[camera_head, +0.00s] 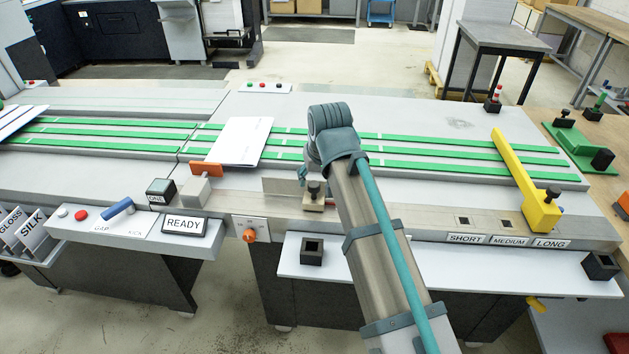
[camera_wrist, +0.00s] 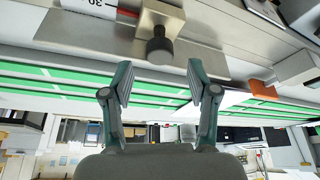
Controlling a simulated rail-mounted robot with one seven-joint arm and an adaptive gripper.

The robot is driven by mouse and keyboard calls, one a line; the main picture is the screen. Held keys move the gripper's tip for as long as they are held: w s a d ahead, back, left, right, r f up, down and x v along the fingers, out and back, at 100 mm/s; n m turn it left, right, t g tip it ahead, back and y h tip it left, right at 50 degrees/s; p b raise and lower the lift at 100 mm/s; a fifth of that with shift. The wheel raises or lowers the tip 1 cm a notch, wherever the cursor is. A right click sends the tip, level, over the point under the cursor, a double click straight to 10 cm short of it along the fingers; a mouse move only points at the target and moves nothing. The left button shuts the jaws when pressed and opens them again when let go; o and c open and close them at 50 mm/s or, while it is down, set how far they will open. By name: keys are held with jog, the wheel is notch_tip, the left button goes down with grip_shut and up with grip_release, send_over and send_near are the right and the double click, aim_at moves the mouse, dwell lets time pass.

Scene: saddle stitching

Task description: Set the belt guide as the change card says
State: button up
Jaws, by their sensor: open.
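The yellow belt guide (camera_head: 515,170) lies across the green belts at the right. Its block with a dark knob (camera_head: 552,194) sits on the front rail behind the LONG label (camera_head: 551,244). The SHORT label (camera_head: 465,238) and MEDIUM label (camera_head: 509,241) stand to its left. No readable change card is in view. My gripper is mostly hidden behind my arm in the head view. In the wrist view, my gripper (camera_wrist: 161,92) is open and empty. A dark knob (camera_wrist: 159,50) on a metal block (camera_wrist: 160,18) lies ahead of its fingers, apart from them.
The metal block also shows left of my arm in the head view (camera_head: 313,204). A white sheet (camera_head: 240,140) lies on the belts beside an orange-topped stop (camera_head: 206,170). A READY sign (camera_head: 184,225) stands front left. A green fixture (camera_head: 580,148) lies at the far right.

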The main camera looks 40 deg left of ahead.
aim_at(314, 184)
jog(key=shift+x, duration=1.9)
grip_shut()
